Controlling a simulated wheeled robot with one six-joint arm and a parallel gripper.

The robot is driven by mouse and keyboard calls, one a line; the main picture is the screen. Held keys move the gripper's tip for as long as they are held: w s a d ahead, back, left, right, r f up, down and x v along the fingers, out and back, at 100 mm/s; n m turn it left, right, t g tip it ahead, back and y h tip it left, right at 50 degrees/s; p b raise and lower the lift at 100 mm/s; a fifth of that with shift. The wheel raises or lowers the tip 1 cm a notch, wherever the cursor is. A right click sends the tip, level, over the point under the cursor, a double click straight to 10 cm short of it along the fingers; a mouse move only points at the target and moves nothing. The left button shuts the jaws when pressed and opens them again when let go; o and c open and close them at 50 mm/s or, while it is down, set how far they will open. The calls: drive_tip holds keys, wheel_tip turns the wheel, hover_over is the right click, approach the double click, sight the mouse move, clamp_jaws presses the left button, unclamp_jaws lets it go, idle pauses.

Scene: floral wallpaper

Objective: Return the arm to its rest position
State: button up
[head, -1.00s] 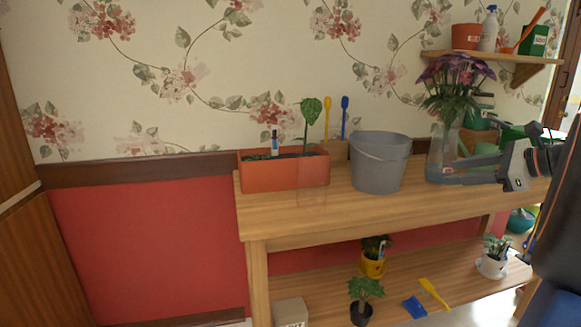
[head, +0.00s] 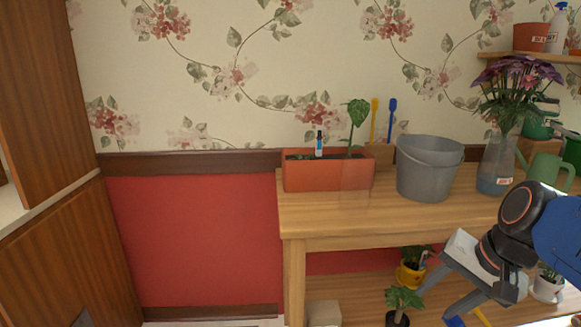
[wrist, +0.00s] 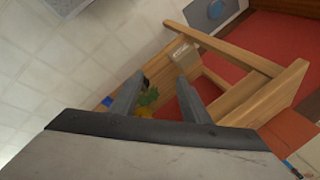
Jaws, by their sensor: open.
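My gripper (head: 432,302) is at the lower right of the head view, in front of the wooden bench (head: 345,220). Its two grey fingers are spread and point down to the left, with nothing between them. In the wrist view my gripper (wrist: 160,82) also shows open and empty, with its fingers apart above the floor and the bench. My arm hides part of the bench's right side and its lower shelf.
An orange planter (head: 330,175), a grey bucket (head: 425,175), a vase of purple flowers (head: 495,165) and a green watering can (head: 545,172) stand on the bench. Potted plants, including a yellow pot (head: 408,275), sit below. A wooden cabinet (head: 60,240) stands left.

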drive_tip(key=s+f+n+h, duration=0.2)
drive_tip(key=s+f+n, duration=0.2)
drive_tip(key=n, duration=0.4)
drive_tip(key=shift+s+a+f+t, duration=0.3)
drive_tip(key=shift+s+f, duration=0.05)
drive_tip(key=shift+s, duration=0.35)
